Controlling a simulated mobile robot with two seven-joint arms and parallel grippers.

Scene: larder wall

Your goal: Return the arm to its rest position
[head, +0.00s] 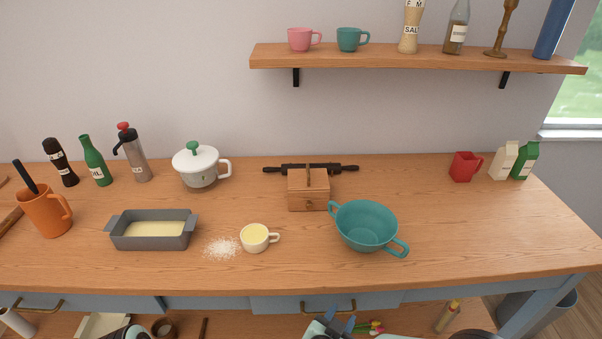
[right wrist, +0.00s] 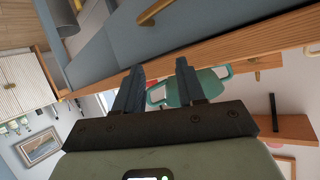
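My right gripper (head: 335,323) shows at the bottom edge of the head view, in front of the counter's drawer front and below the worktop. In the right wrist view its two fingers (right wrist: 158,82) stand apart with nothing between them. The teal two-handled bowl (right wrist: 190,88) shows beyond the fingers, well away from them. In the head view this bowl (head: 367,226) stands on the worktop. A small part of what may be my left arm shows at the bottom left of the head view; its fingers do not show.
The wooden worktop (head: 450,240) has free room at the right. A cream cup (head: 254,238), grey baking dish (head: 155,242) and wooden box (head: 309,190) stand on it. A drawer handle (head: 328,307) is close to my right gripper. A lower shelf holds several items.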

